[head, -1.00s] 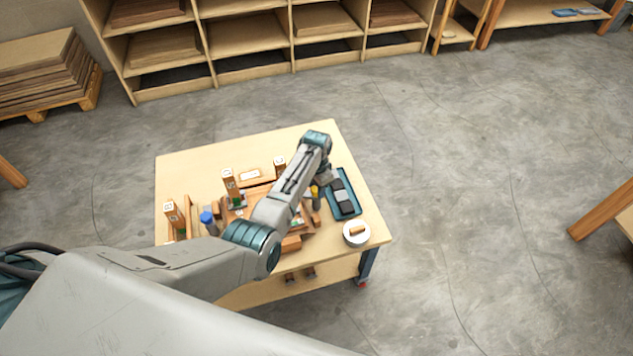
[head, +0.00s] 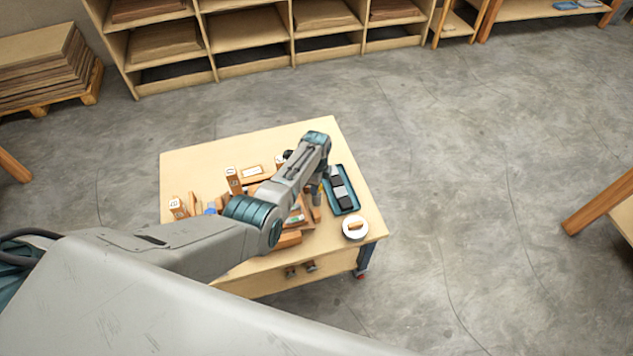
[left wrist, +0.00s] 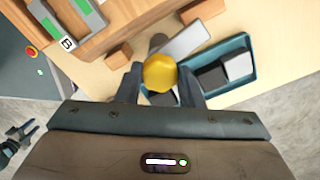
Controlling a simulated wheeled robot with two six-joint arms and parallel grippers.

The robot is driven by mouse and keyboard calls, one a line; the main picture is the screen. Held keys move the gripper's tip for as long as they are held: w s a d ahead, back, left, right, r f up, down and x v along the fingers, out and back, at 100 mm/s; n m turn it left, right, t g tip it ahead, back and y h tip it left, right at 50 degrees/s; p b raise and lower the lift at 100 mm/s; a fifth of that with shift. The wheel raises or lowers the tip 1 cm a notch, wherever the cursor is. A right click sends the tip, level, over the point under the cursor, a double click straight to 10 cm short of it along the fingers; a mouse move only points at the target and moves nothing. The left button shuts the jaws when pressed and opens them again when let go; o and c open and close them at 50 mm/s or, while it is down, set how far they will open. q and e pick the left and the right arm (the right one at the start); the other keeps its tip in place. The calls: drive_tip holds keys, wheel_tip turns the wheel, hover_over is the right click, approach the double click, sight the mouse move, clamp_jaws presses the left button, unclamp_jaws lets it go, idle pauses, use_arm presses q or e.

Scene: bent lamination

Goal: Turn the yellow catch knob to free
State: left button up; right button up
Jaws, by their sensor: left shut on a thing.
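The yellow catch knob (left wrist: 160,72) shows in the left wrist view as a rounded yellow cap. My left gripper (left wrist: 159,84) has one finger on each side of it and is shut on it. In the head view my left gripper (head: 317,190) is over the right part of the table, and the knob is not clearly visible there. The wooden fixture (head: 290,240) that lies under my left arm is partly hidden by it. A small dark claw, seemingly my right gripper (left wrist: 22,135), shows at the left edge of the left wrist view, too small to read.
A teal tray (head: 333,171) with dark and grey blocks lies right of my left gripper. A white round dish (head: 345,235) with a wooden piece stands near the front right corner. Labelled wooden posts (head: 233,181) stand at the left. The table's back left (head: 190,165) is bare.

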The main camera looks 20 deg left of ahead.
use_arm(q)
drive_tip(key=shift+m, duration=1.1)
drive_tip(key=o, duration=1)
wheel_tip(320, 180, up, 11)
drive_tip(key=p, duration=0.1)
drive_tip(key=shift+p, duration=0.4)
drive_tip(key=shift+f, duration=0.15)
